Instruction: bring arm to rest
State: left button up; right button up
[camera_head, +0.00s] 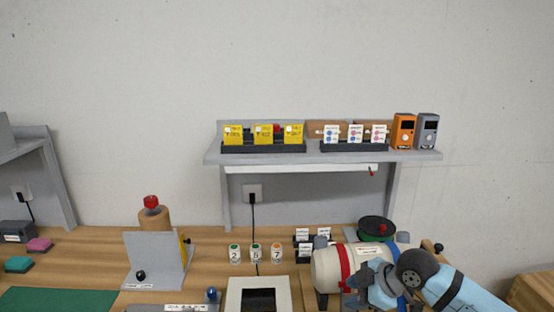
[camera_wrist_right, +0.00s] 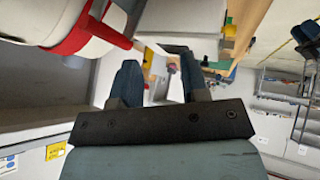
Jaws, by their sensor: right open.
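My right arm (camera_head: 455,290), light blue with dark joints, comes in from the lower right in the head view. My right gripper (camera_head: 358,290) is in front of the white cylinder with a red band (camera_head: 327,268). In the right wrist view, the two dark fingers of the gripper (camera_wrist_right: 160,82) stand apart with nothing gripped between them. The white and red cylinder shows close by at the upper left there (camera_wrist_right: 45,20). Whether the gripper touches it, I cannot tell. My left gripper is not in view.
A grey shelf (camera_head: 215,157) holds yellow cards (camera_head: 263,134), white cards and two handheld devices (camera_head: 403,130). On the wooden bench (camera_head: 215,272) are numbered canisters (camera_head: 256,253), a grey angled stand (camera_head: 150,260) and a white frame (camera_head: 235,295).

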jog(key=s+a+f+m, duration=0.1)
jog(key=f, duration=0.1)
jog(key=s+a+f+m+t, duration=0.1)
jog(key=s+f, duration=0.1)
jog(key=f, duration=0.1)
jog(key=s+a+f+m+t+y+p, duration=0.1)
jog(key=s+f, duration=0.1)
jog(key=shift+s+a+f+m, duration=0.1)
jog(key=shift+a+f+m, duration=0.3)
jog(key=s+f+m, duration=0.1)
jog(key=s+f, duration=0.1)
jog(key=s+f+m+t, duration=0.1)
jog(key=s+f, duration=0.1)
jog(key=shift+a+m+p, duration=0.15)
jog(key=shift+m+p, duration=0.15)
jog(key=shift+p, duration=0.1)
jog(key=s+d+f+m+t+h, duration=0.1)
jog(key=s+d+f+m, duration=0.1)
jog(key=s, duration=0.4)
jog(key=s+d+f+m+t+h+p, duration=0.1)
jog(key=s+f+m+h, duration=0.1)
jog(key=s+f, duration=0.2)
jog(key=s+d+f+m+t+h+p, duration=0.1)
jog(key=s+d+f+m, duration=0.1)
jog(key=s, duration=0.6)
jog(key=shift+d+f+m, duration=0.3)
jog(key=shift+f+m, duration=0.15)
jog(key=shift+m, duration=0.05)
jog(key=shift+c, duration=0.4)
